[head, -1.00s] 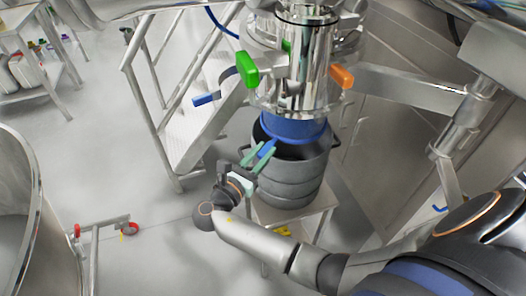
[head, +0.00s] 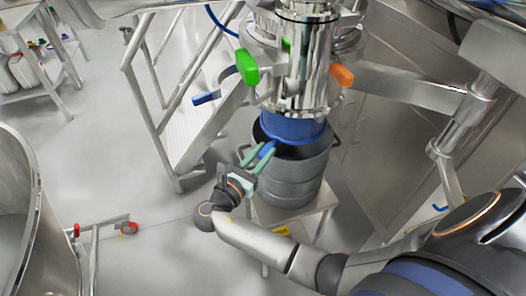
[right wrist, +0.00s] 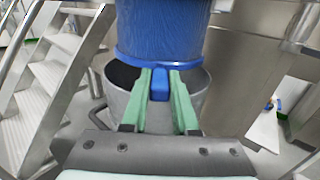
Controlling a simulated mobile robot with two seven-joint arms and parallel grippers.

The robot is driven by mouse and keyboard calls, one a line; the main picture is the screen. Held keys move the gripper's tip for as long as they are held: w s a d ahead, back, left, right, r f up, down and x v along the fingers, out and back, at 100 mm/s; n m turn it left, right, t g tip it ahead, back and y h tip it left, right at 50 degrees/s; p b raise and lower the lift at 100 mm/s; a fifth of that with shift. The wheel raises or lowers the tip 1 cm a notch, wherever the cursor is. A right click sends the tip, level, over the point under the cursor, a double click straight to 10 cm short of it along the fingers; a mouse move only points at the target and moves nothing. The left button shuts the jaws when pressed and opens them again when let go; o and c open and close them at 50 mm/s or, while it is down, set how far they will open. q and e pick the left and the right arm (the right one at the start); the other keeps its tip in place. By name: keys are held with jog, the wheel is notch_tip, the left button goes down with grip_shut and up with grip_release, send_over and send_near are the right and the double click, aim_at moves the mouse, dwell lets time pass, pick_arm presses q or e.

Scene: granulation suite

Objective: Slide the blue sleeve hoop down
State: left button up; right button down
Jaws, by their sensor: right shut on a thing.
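The blue sleeve hoop (right wrist: 190,66) is a blue ring around the lower end of the blue sleeve (right wrist: 165,30), just above the open mouth of a grey drum (head: 292,175). In the head view the blue sleeve (head: 292,128) hangs below the shiny metal outlet, and its lower end is at the drum's mouth. My right gripper (right wrist: 160,84) has green fingers, shut on the blue tab of the hoop at the front. It also shows in the head view (head: 258,156), left of the drum's rim. My left gripper is not in view.
The drum stands on a small metal table (head: 312,222). A green handle (head: 247,67) and an orange handle (head: 342,75) stick out from the outlet. Metal steps with a railing (head: 150,90) stand on the left. A large steel vessel (head: 30,225) is at the lower left.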

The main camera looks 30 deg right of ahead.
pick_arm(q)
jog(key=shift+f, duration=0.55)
pick_arm(e)
notch_tip(320, 180, down, 3)
jog(key=shift+r, duration=0.1)
jog(key=c, duration=0.7)
grip_release()
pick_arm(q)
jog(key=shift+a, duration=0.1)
